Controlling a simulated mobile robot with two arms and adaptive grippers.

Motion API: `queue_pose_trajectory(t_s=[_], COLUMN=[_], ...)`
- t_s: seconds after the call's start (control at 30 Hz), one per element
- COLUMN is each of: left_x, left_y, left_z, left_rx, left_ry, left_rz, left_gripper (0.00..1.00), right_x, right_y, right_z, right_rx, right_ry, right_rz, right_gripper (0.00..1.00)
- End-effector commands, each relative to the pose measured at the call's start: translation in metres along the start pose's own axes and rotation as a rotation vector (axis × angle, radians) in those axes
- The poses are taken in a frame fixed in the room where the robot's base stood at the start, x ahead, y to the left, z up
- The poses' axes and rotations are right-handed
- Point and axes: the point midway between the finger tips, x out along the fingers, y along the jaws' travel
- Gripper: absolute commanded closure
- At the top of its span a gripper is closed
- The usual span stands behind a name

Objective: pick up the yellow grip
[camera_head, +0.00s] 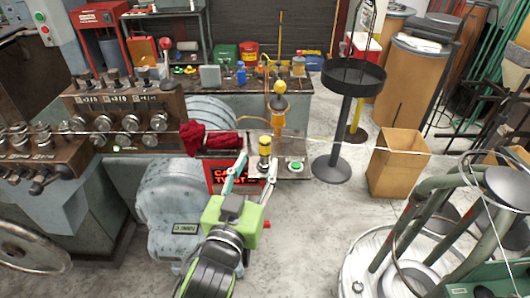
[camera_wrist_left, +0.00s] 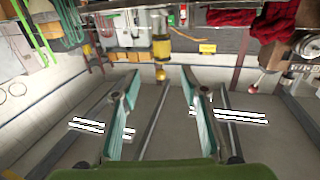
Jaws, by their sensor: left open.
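The yellow grip (camera_head: 265,146) is a short upright cylinder with dark bands. In the head view it stands at the front edge of the bench, beside the green button. My left gripper (camera_head: 257,164) is open, with its two teal-lined fingers reaching towards the grip, one finger on each side of it in the picture. In the left wrist view a yellow part (camera_wrist_left: 161,48) shows beyond the gap between the open fingers (camera_wrist_left: 158,86). No contact is visible. Whether the grip is fully between the fingers in depth is unclear. My right gripper does not show.
A red cloth (camera_head: 208,139) lies left of the grip. A green button (camera_head: 295,166) sits to its right. A black round stand (camera_head: 335,168) and a cardboard box (camera_head: 398,165) are at right.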

Motion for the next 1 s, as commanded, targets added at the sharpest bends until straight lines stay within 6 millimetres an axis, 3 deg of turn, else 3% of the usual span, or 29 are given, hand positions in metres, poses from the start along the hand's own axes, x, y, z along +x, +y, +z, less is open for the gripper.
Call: queue_pose_trajectory(t_s=[0.2, 0.47, 0.8, 1.0], left_x=[0.035, 0.051, 0.091, 0.096], left_y=[0.0, -0.001, -0.005, -0.005], left_z=[-0.001, -0.002, -0.002, 0.0], left_rx=[0.001, 0.0, 0.001, -0.001], left_ry=[-0.001, -0.002, -0.002, -0.003], left_rz=[0.0, 0.0, 0.0, 0.001], left_gripper=[0.6, 0.6, 0.6, 0.6], right_x=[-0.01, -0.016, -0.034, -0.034], right_y=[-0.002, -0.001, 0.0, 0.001], right_z=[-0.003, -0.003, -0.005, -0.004], right_rx=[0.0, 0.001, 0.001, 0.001], right_ry=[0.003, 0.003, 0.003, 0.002], right_rz=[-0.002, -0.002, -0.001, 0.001], right_gripper=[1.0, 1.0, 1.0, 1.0])
